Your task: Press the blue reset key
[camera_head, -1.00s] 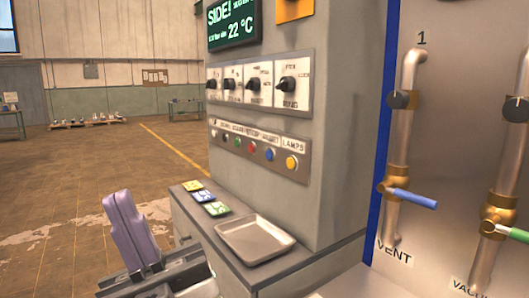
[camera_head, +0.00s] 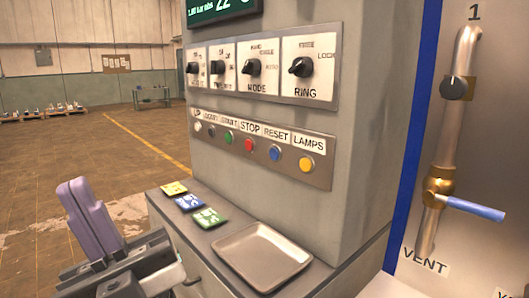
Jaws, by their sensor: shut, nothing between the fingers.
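The blue reset key (camera_head: 274,153) is a small round button in the key row on the front of the grey cabinet, under the label RESET. A red key (camera_head: 249,145) under STOP is on its left and a yellow key (camera_head: 306,164) under LAMPS is on its right. My gripper (camera_head: 78,190) is at the lower left, its purple fingers shut together with nothing between them. It is well to the left of the key panel and lower, apart from it. Nothing hides the blue key.
Rotary knobs on a white-plated panel (camera_head: 264,68) sit above the keys. Below, a ledge holds an empty metal tray (camera_head: 262,255) and several coloured cards (camera_head: 188,202). A pipe with a blue-handled valve (camera_head: 466,207) stands at the right. Open floor lies at the left.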

